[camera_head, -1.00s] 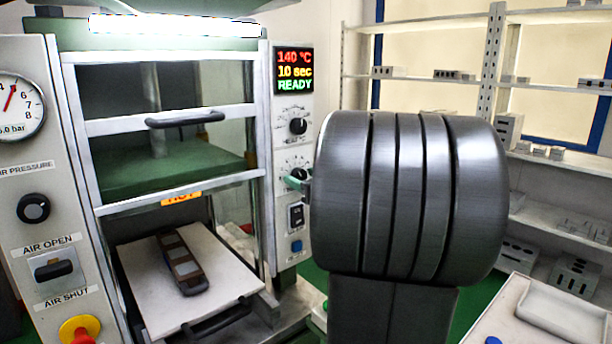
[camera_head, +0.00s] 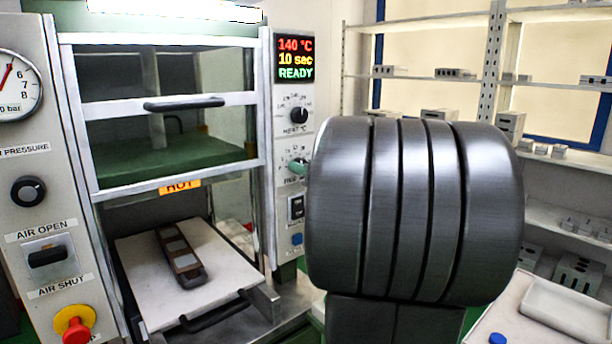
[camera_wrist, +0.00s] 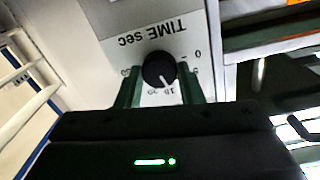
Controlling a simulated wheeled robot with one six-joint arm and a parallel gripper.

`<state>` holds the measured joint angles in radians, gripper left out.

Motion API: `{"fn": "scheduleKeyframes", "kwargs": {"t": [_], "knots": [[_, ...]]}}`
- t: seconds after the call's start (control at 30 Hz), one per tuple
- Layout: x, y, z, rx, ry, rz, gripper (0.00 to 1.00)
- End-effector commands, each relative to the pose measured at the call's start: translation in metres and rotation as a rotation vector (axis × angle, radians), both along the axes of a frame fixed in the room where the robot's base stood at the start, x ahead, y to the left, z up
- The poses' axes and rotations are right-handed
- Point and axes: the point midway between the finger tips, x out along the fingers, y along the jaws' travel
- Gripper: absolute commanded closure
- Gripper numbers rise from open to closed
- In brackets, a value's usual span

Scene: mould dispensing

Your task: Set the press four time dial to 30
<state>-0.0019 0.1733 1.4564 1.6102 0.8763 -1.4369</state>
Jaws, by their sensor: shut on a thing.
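The time dial (camera_wrist: 160,69) is a round black knob with a white pointer line on the press's side panel, under an upside-down "TIME sec" label in the wrist view. Its pointer faces down and slightly right, near the 10 mark. My gripper (camera_wrist: 159,80) has one green finger on each side of the knob and is shut on it. In the head view my gripper (camera_head: 298,167) reaches the panel from the right, and my arm and fingers hide most of the dial. The display (camera_head: 295,58) reads 140 °C, 10 sec, READY.
The heat dial (camera_head: 299,115) sits just above the time dial. A switch (camera_head: 296,207) and a blue button (camera_head: 297,239) are below. The press's lower tray (camera_head: 225,258) holds a dark mould (camera_head: 180,257). Shelves (camera_head: 560,90) stand at the right, with a white tray (camera_head: 567,308) lower down.

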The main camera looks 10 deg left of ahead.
Motion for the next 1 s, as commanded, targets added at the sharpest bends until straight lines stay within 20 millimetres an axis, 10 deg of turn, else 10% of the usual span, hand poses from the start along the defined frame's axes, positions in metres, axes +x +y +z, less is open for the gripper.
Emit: {"fn": "scheduleKeyframes", "kwargs": {"t": [1.0], "knots": [[0.0006, -0.0002, 0.001, 0.591, 0.759, 0.002, 0.89]]}}
